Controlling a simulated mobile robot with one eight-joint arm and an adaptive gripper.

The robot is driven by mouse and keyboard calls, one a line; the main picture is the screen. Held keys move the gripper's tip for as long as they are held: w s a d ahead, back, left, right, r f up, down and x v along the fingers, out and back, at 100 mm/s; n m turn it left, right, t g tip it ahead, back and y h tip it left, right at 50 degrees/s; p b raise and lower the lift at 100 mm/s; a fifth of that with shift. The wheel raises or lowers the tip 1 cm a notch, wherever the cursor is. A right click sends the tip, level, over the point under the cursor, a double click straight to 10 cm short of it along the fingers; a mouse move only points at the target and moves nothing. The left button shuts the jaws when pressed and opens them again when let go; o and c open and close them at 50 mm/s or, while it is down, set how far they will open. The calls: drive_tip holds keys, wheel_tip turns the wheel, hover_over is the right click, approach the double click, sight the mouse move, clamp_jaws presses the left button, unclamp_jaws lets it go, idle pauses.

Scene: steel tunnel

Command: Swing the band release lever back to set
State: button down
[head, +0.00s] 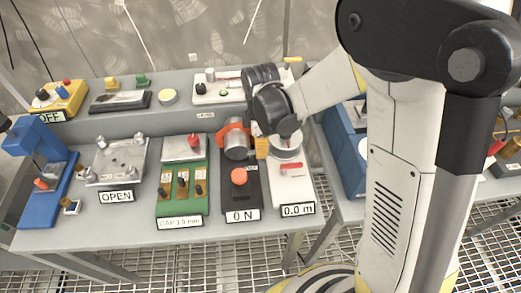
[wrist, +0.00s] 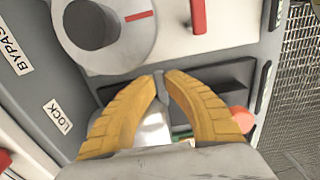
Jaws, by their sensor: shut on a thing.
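My gripper (head: 262,148) is over the gap between the black "0 N" unit and the white "0.0 m" unit. Its yellow fingers (wrist: 160,82) also show in the wrist view, with their tips closed on a thin dark grey piece (wrist: 159,92), which looks like the band release lever. Most of that piece is hidden by the fingers. The "0 N" unit (head: 224,193) has a grey drum with an orange band (head: 234,137) and a red-orange knob (head: 239,176). The lever's angle and its set mark cannot be made out.
The "0.0 m" unit's round dial (wrist: 140,30) and red bar (wrist: 198,16) are close by the fingers. A green unit (head: 182,186) with several levers stands left. Panels marked LOCK (wrist: 58,116) and BYPASS (wrist: 15,52) are near my gripper.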

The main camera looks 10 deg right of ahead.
idle(0.4)
drive_tip(key=c, duration=1.4)
unclamp_jaws()
drive_tip(key=shift+r, duration=0.1)
wheel_tip(320, 180, up, 12)
drive_tip(key=shift+f, duration=0.1)
drive_tip(key=s+d+r+m+t, duration=0.2)
drive_tip(key=s+d+m, duration=0.1)
drive_tip(key=s+m, duration=0.1)
drive_tip(key=s+d+r+m+t, duration=0.1)
drive_tip(key=s+d+m+t, duration=0.1)
drive_tip(key=s+d+m, duration=0.2)
drive_tip(key=s+d+r+m+t, duration=0.2)
drive_tip(key=s+d+m+t, duration=0.1)
drive_tip(key=m, duration=0.6)
drive_tip(key=shift+s+d+r, duration=0.2)
drive_tip(key=shift+s+d, duration=0.15)
drive_tip(key=shift+s, duration=0.25)
drive_tip(key=shift+s+d+r, duration=0.15)
drive_tip(key=shift+s+d, duration=0.15)
drive_tip(key=shift+s, duration=0.25)
